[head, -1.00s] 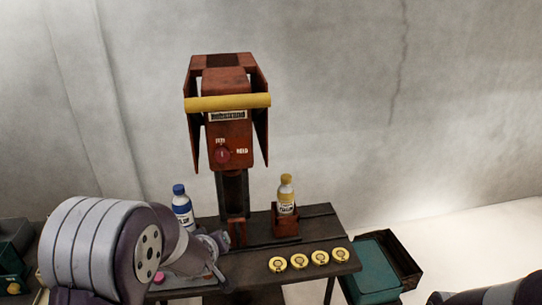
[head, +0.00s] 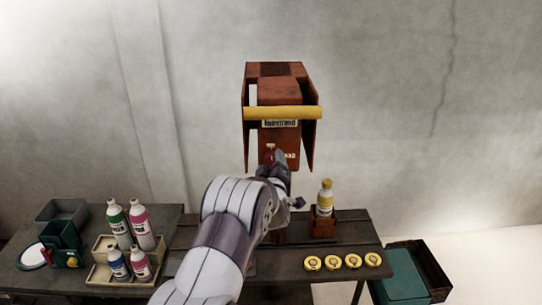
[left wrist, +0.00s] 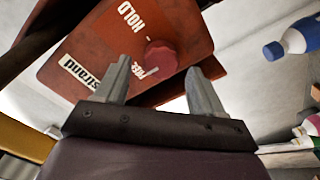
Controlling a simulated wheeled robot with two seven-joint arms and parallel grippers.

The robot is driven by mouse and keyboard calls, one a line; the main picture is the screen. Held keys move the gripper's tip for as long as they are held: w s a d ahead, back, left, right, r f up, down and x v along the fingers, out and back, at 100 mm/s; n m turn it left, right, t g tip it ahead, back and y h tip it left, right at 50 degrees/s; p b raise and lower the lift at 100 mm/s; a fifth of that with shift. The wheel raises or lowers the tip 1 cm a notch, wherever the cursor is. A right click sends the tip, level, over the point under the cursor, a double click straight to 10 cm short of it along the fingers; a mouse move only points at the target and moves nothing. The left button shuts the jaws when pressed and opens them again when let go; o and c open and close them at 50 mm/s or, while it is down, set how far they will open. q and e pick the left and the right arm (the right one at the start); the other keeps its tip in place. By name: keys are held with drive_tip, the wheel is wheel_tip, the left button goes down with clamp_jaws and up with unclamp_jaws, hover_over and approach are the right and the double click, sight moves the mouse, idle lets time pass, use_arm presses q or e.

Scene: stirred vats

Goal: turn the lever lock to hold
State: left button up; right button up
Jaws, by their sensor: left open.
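The lever lock is a round red knob (left wrist: 161,56) on the front of a rust-red machine head (head: 280,92). Its white mark seems to point toward the FREE label (left wrist: 138,66); the HOLD label (left wrist: 132,16) is a quarter turn away. The machine's lever has a yellow crossbar (head: 283,113) above the knob. My left gripper (left wrist: 160,72) is open, with its fingers on either side of the knob. I cannot tell whether they touch it. In the head view my left gripper (head: 272,158) largely covers the knob. My right gripper is out of view.
A yellow-capped bottle (head: 326,198) stands in a holder on the dark bench (head: 350,232), behind several yellow discs (head: 332,262). A blue-capped bottle (left wrist: 296,38) shows in the wrist view. Several bottles (head: 116,224) stand at left. A green bin (head: 402,284) is at lower right.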

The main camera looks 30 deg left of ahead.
use_arm(q)
drive_tip(key=shift+x, duration=0.8)
drive_tip(key=shift+d, duration=0.1)
drive_tip(key=shift+s, duration=0.1)
drive_tip(key=c, duration=1.1)
drive_tip(key=shift+o, duration=0.2)
